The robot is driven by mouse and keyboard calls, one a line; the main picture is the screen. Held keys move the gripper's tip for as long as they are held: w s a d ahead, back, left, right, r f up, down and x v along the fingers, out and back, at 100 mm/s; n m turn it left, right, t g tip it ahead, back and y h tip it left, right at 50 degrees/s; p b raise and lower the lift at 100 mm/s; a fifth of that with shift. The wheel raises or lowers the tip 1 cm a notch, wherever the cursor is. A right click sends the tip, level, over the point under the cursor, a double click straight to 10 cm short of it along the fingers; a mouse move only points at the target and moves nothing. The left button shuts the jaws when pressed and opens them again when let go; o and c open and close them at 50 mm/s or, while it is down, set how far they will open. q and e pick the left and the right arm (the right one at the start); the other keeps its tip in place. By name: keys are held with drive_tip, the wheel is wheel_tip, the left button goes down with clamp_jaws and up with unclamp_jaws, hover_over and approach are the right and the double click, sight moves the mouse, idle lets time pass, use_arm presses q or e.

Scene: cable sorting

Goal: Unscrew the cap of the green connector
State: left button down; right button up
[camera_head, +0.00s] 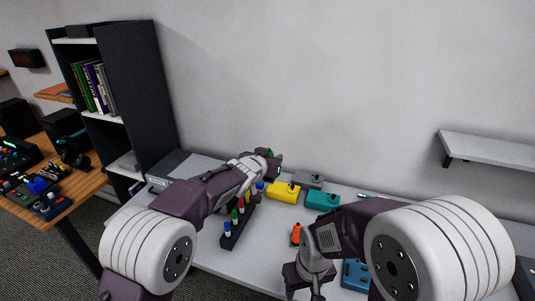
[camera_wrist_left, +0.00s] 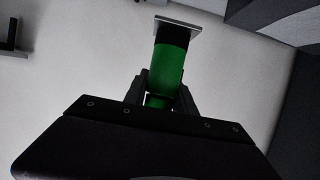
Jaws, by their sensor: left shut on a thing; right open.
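My left gripper (camera_head: 273,160) is over the back of the table and is shut on a green connector (camera_head: 270,153), which is mostly hidden in the head view. In the left wrist view the green connector (camera_wrist_left: 168,67) sticks out past the fingers of my left gripper (camera_wrist_left: 163,90). It has a green body, a black band and a pale square plate at its far end. I cannot tell where its cap is or how tight it is. My right gripper (camera_head: 304,283) is open and low over the front of the table, apart from the connector.
A black rack (camera_head: 230,240) with several coloured connectors stands on the grey table. An orange item (camera_head: 296,233) and a blue box (camera_head: 355,276) lie near my right gripper. A wall shelf (camera_head: 490,150) is at the right.

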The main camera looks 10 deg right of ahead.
use_arm(q)
drive_tip(key=s+a+f+m+g+h, duration=0.1)
drive_tip(key=s+a+f, duration=0.1)
drive_tip(key=s+a, duration=0.5)
drive_tip(key=s+a+f+m+g+h, duration=0.1)
drive_tip(key=s+a+f+m+h, duration=0.1)
drive_tip(key=s+a, duration=0.6)
drive_tip(key=a+f, duration=0.1)
drive_tip(key=a, duration=0.6)
drive_tip(key=shift+a+f+g, duration=0.15)
drive_tip(key=shift+a+g, duration=0.05)
drive_tip(key=shift+g, duration=0.2)
drive_tip(key=shift+f, duration=0.1)
